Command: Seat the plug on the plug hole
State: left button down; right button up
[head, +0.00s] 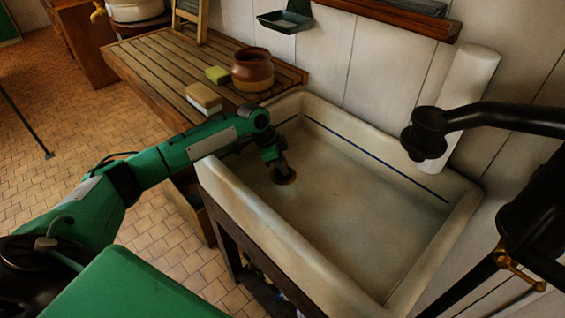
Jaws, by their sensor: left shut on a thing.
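My left gripper (279,163) reaches down into the white sink (350,215) near its far left corner. It is shut on a small dark thing, likely the plug (283,173), mostly hidden by the fingers. The plug hole (289,181) shows as a dark spot with a brownish rim, directly under the fingertips. The plug is at or just above the hole; I cannot tell whether it touches or sits in it. My right gripper is not in view.
A black tap (430,130) overhangs the sink's right side. A slatted wooden drainboard (150,62) left of the sink holds a brown pot (252,72), a green sponge (217,74) and a brush or soap block (203,98). The sink's middle and right are clear.

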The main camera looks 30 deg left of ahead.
pick_arm(q)
jog(key=shift+f, duration=0.9)
dwell(0.8)
jog(key=c, duration=1.1)
grip_release()
